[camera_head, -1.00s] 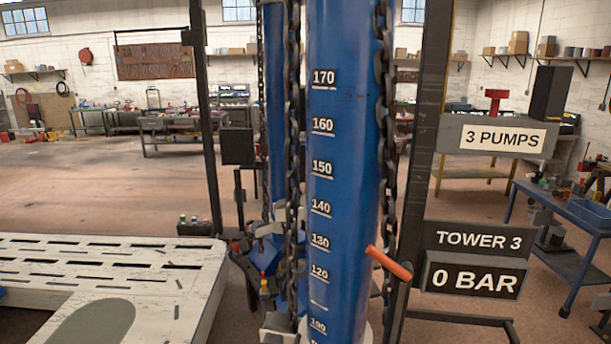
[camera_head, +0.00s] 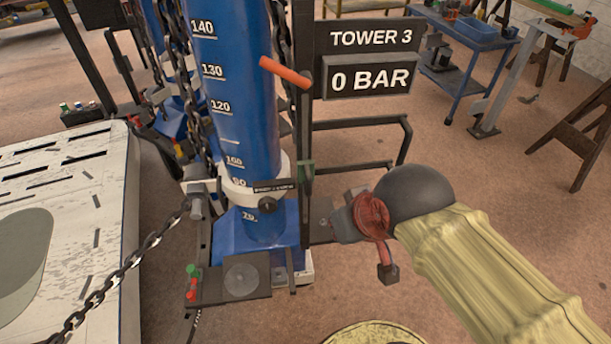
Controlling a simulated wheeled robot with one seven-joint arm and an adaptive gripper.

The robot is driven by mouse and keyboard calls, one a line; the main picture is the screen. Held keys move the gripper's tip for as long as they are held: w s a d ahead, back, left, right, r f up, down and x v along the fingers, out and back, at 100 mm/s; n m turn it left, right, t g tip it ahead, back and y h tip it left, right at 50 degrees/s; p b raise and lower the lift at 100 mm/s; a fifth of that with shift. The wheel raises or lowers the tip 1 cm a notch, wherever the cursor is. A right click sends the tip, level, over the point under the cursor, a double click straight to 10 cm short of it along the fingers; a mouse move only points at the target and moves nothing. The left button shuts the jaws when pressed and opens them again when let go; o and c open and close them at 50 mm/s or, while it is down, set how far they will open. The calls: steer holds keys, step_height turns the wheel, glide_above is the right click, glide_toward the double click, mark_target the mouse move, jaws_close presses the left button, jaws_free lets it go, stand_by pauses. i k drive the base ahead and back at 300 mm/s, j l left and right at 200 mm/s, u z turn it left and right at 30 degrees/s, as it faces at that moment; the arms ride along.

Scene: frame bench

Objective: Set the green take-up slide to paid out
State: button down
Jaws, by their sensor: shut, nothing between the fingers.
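A small green piece (camera_head: 306,174) sits on the dark upright just right of the blue tower's white collar. A green knob (camera_head: 192,270) with red parts below it stands at the left end of the dark foot plate. I cannot tell for sure which of these is the take-up slide, or its setting. My arm comes in from the lower right, in a beige sleeve with a black ball and a red disc. My gripper (camera_head: 347,222) is at its end, shut and empty, right of the upright and apart from both green parts. Its fingertips are hard to make out.
The sign (camera_head: 368,80) reads 0 BAR. Open floor lies to the right, before a blue trolley (camera_head: 455,60).

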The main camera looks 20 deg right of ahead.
mark_target(304, 169)
steer(key=k+l, duration=0.2)
steer(key=l, duration=0.2)
steer(key=k+l, duration=0.15)
steer(key=l, duration=0.25)
steer(key=k+l+u, duration=0.1)
steer(key=l, duration=0.3)
steer(key=k, duration=0.1)
